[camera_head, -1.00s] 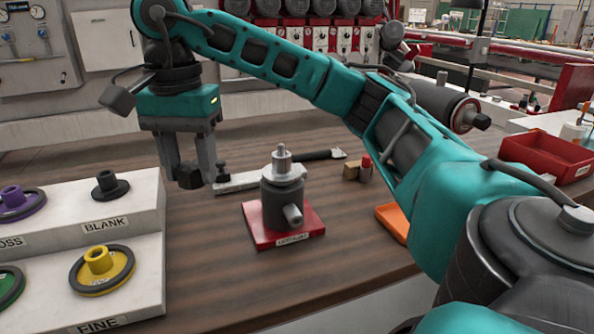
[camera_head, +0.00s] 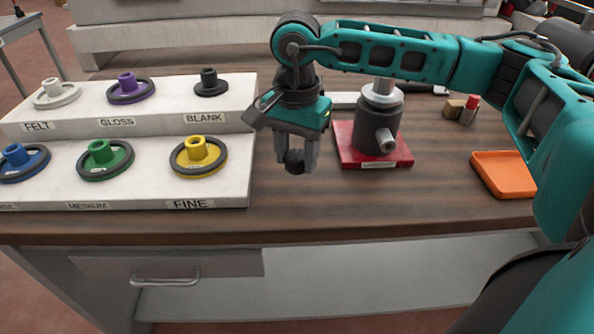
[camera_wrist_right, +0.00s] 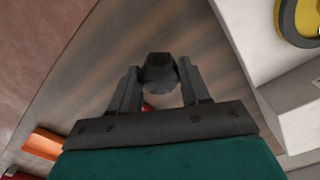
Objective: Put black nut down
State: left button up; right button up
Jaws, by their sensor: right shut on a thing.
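The black nut (camera_head: 295,162) is between the fingertips of my right gripper (camera_head: 298,155), which is shut on it. The gripper points down and holds the nut over the wooden table, between the wheel rack and the red-based spindle. In the right wrist view the dark nut (camera_wrist_right: 160,72) sits between the two fingers (camera_wrist_right: 160,85). Whether the nut touches the table is hard to tell. The spindle (camera_head: 376,125) stands upright on its labelled red base (camera_head: 350,158), right of the gripper. My left gripper is not in view.
The white stepped rack (camera_head: 238,185) with several coloured wheels stands at the left; the yellow FINE wheel (camera_head: 198,158) is nearest the gripper. An orange tray (camera_head: 503,175) lies at the right. Small blocks (camera_head: 462,109) stand behind it. The table front (camera_head: 320,215) is clear.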

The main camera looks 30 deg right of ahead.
aim_at(297, 186)
jog(key=shift+f, duration=2.2)
jog(key=shift+f, duration=0.1)
jog(key=o, duration=0.7)
jog(key=shift+f+b, duration=0.15)
jog(key=shift+b, duration=0.15)
jog(key=o, duration=0.5)
jog(key=shift+r+p, duration=0.3)
jog(key=shift+r, duration=0.05)
notch_tip(297, 186, up, 12)
jog(key=shift+f, duration=0.1)
jog(key=shift+s, duration=0.1)
